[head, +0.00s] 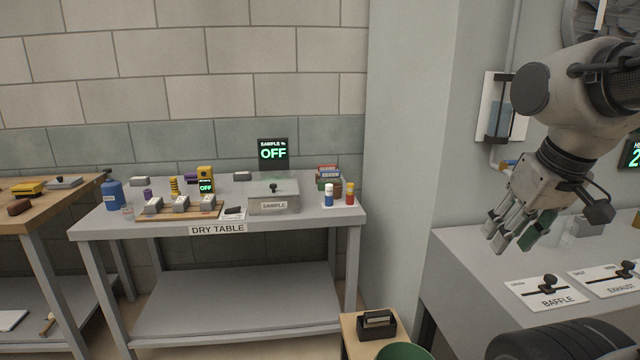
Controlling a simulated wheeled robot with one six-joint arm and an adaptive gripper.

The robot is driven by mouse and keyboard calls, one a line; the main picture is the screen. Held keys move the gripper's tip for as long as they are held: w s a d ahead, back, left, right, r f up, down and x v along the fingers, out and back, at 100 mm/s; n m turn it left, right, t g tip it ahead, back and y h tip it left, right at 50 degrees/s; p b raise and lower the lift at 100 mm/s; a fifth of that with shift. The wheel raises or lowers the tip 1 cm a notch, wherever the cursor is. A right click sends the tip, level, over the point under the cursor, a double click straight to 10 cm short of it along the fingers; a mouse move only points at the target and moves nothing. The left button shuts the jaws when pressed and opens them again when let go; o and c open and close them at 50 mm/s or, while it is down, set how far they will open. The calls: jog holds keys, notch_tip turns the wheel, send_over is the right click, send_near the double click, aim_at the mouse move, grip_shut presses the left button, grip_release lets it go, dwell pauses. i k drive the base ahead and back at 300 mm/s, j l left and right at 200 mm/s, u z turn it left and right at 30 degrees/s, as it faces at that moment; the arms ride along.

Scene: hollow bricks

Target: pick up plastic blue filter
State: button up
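My gripper (514,228) hangs at the right of the head view, in front of the grey counter. Its fingers point down, and a dark green piece (535,230) shows at its right side; I cannot tell whether it is held, part of a finger or behind. No thing is clearly a blue filter. A blue plastic cylinder (112,195) stands upright at the left end of the dry table (150,230), far from my gripper. A small white-capped blue bottle (328,198) stands near the table's right end.
A lidded sample box (273,198) and a wooden board (160,212) with several grey blocks are on the dry table. Baffle (548,290) and exhaust (612,278) sliders lie on the right counter. A small stand with a black holder (376,325) and a green bin (404,351) are in front.

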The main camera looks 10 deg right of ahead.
aim_at(327, 175)
jog(key=j, duration=0.45)
jog(key=k+j+z, duration=0.1)
jog(key=j, duration=0.35)
jog(key=k+j, duration=0.1)
jog(key=j, duration=0.3)
jog(key=k+j+z, duration=0.1)
jog(key=j, duration=0.35)
jog(key=i+j, duration=0.15)
jog(key=j, duration=0.2)
jog(key=i+j+z, duration=0.15)
jog(key=j, duration=0.25)
jog(key=i+j, duration=0.2)
jog(key=j, duration=0.2)
jog(key=i+j+z, duration=0.1)
jog(key=j, duration=0.3)
jog(key=i+j, duration=0.1)
jog(key=i, duration=0.35)
jog(key=i+j+z, duration=0.15)
jog(key=i, duration=0.3)
jog(key=i+j, duration=0.1)
jog(key=i, duration=0.35)
